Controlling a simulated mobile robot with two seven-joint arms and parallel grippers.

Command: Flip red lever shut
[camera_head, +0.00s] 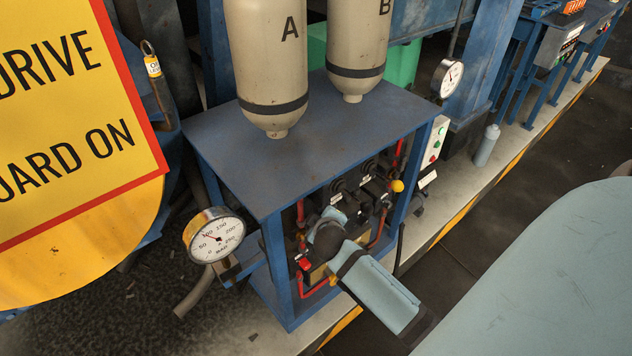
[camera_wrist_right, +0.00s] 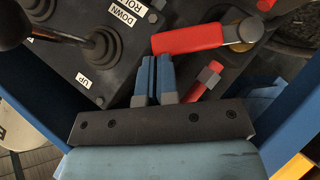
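The red lever (camera_wrist_right: 188,39) lies nearly level across the top of the right wrist view, with its round metal pivot (camera_wrist_right: 240,32) at its right end. My right gripper (camera_wrist_right: 155,62) has its two blue fingers side by side, with at most a thin gap and nothing seen between them. The fingertips are just below the lever's left end in that view; I cannot tell whether they touch it. In the head view my right arm (camera_head: 380,290) reaches into the cabinet front and hides part of the panel, and the lever cannot be made out clearly. My left gripper is out of view.
A black joystick (camera_wrist_right: 103,43) with UP and DOWN labels is left of the fingers. A red pipe piece (camera_wrist_right: 206,78) lies close on their right. The blue cabinet (camera_head: 220,170) has frame posts beside the opening. A pressure gauge (camera_head: 213,236) sticks out at its left.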

